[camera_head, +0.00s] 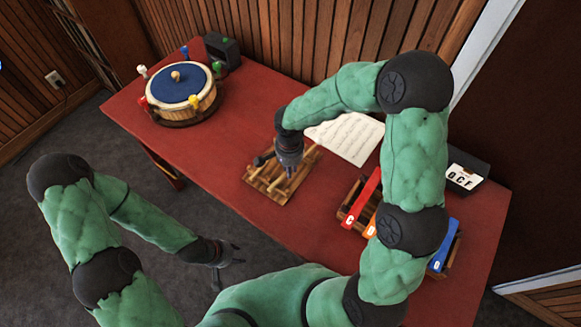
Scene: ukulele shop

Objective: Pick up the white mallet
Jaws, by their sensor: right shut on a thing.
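A wooden mallet rack (263,192) lies on the red table, with light wooden sticks (277,183) across it. A dark mallet head (260,160) shows at its left edge. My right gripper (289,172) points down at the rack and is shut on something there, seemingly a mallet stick. The gripper covers the held part, and I cannot make out a white mallet head. My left gripper (228,264) is open and empty, low in front of the table over the floor.
A round drum (178,85) with a blue top and coloured pegs stands at the back left, near a dark box (222,50). A music sheet (347,136) lies behind the rack. Coloured lettered bars (361,201) sit on a wooden frame at right, partly behind my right arm.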

